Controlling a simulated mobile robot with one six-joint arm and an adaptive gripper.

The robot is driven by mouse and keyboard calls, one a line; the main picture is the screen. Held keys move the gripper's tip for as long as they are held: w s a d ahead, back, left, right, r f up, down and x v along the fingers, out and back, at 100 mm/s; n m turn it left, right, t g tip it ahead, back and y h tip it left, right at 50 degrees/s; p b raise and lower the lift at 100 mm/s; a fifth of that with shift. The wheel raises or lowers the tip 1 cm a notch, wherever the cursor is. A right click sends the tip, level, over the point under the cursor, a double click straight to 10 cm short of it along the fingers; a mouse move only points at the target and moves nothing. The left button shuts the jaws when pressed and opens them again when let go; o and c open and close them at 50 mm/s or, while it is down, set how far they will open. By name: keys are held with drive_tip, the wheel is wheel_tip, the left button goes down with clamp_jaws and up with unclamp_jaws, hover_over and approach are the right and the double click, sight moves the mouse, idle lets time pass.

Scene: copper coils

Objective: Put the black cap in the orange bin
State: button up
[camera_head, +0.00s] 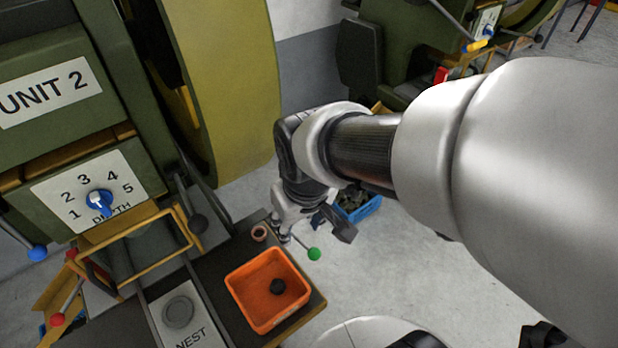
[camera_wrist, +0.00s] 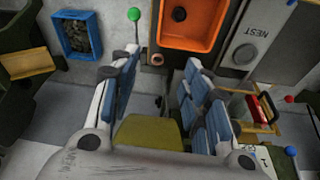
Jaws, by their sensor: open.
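The black cap (camera_head: 277,286) is a small dark round piece lying inside the orange bin (camera_head: 241,303), on its floor. In the wrist view the cap (camera_wrist: 180,14) shows near the top, inside the bin (camera_wrist: 206,40). My gripper (camera_wrist: 160,88) is open, with its blue-padded fingers wide apart and nothing between them. In the head view my gripper (camera_head: 335,222) is beyond the bin, up and to its right, apart from it and partly hidden by my wrist.
A small copper-coloured ring (camera_head: 259,233) stands by the bin's far corner. A lever with a green knob (camera_head: 314,254) stands close to my gripper. A blue crate (camera_head: 362,210) is on the floor behind. The NEST plate (camera_head: 197,338) is left of the bin; the UNIT 2 machine (camera_head: 110,150) is farther left.

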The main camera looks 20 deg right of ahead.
drive_tip(key=s+d+r+m+t, duration=0.1)
drive_tip(key=s+d+r+m, duration=0.1)
drive_tip(key=s+r, duration=0.5)
drive_tip(key=shift+s+d+t, duration=0.3)
drive_tip(key=shift+s+t, duration=0.1)
drive_tip(key=shift+s, duration=0.8)
drive_tip(key=shift+c, duration=0.3)
